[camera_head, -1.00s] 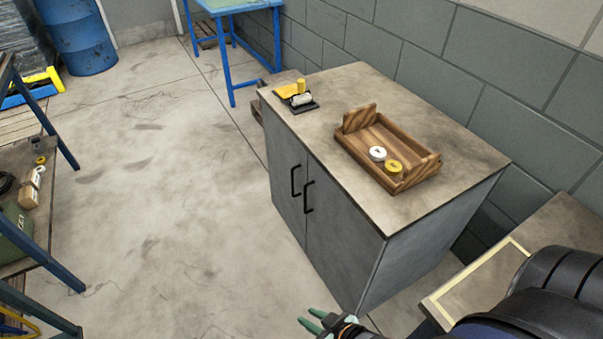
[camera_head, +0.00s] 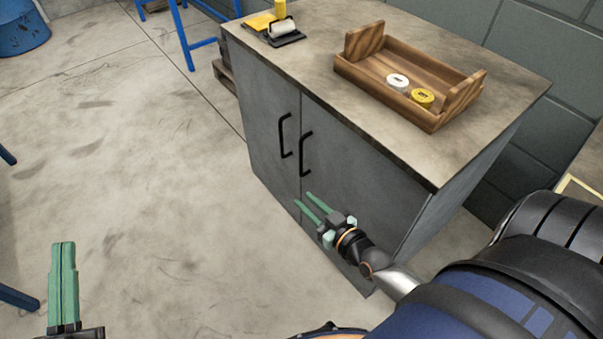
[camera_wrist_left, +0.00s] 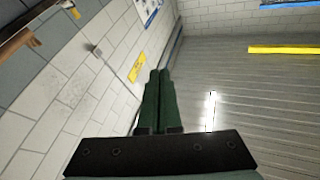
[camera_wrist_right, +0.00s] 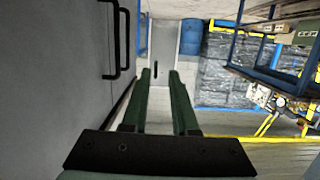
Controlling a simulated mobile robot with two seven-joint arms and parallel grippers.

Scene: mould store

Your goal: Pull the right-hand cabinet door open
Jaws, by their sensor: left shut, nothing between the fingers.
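The grey cabinet has two shut doors with black bar handles. The right-hand door (camera_head: 355,170) carries the right handle (camera_head: 306,154); the left handle (camera_head: 285,136) is on the left door (camera_head: 268,125). My right gripper (camera_head: 310,200) is open and empty, in front of the lower part of the right-hand door, below its handle and apart from it. In the right wrist view, the door face fills the left side, and black handles (camera_wrist_right: 115,40) show ahead and left of the open fingers (camera_wrist_right: 160,85). My left gripper (camera_head: 63,245) is shut and empty over the floor at lower left.
A wooden tray (camera_head: 435,124) with a white and a yellow round piece stands on the cabinet top (camera_head: 400,30). A yellow and black item (camera_head: 285,32) lies near its left edge. The floor (camera_head: 130,170) before the doors is clear. A blue-legged table (camera_head: 185,35) stands behind.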

